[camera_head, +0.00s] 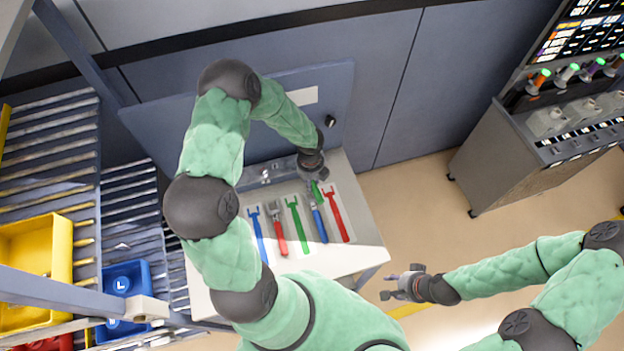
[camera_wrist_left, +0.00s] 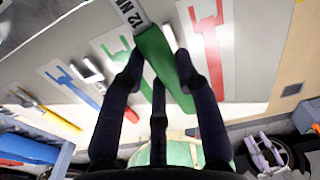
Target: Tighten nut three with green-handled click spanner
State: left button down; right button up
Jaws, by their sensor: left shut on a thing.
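My left gripper (camera_head: 312,180) is at the far side of the tool table. In the left wrist view its dark fingers (camera_wrist_left: 165,80) are shut on the green-handled click spanner (camera_wrist_left: 160,62). The spanner's pale shaft carries dark print reading "12 N" and runs out of the top of the picture. Its green handle also shows below the gripper in the head view (camera_head: 317,190). My right gripper (camera_head: 402,287) hangs empty and open beyond the table's right side. I cannot make out nut three in either view.
The table (camera_head: 362,237) bears coloured tool outlines, including a green one (camera_head: 297,225) and a red one (camera_head: 337,213). A red-handled tool (camera_head: 278,230) and a blue-handled tool (camera_head: 319,222) lie there. Racks with a yellow bin (camera_head: 62,245) stand left; a grey cabinet (camera_head: 497,165) stands right.

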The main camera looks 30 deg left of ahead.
pick_arm(q)
jog(key=shift+s+a+m+p, duration=0.35)
jog(key=shift+s+m+p, duration=0.1)
jog(key=shift+m, duration=0.15)
jog(key=shift+s+a+m+p, duration=0.3)
jog(key=shift+a+m+p, duration=0.1)
jog(key=shift+m+p, duration=0.1)
jog(key=shift+s+a+m+p, duration=0.2)
jog(key=shift+m+p, duration=0.1)
jog(key=shift+m, duration=0.1)
dwell(0.4)
jog(key=shift+s+a+m+p, duration=0.25)
jog(key=shift+a+m+p, duration=0.2)
jog(key=shift+m, duration=0.15)
jog(key=shift+s+a, duration=0.1)
jog(key=shift+a, duration=0.05)
jog(key=shift+s+a+m+p, duration=0.15)
jog(key=shift+a+m+p, duration=0.1)
jog(key=shift+m+p, duration=0.3)
jog(key=shift+s+a+m+p, duration=0.1)
jog(key=shift+a+m+p, duration=0.2)
jog(key=shift+p, duration=0.1)
dwell(0.3)
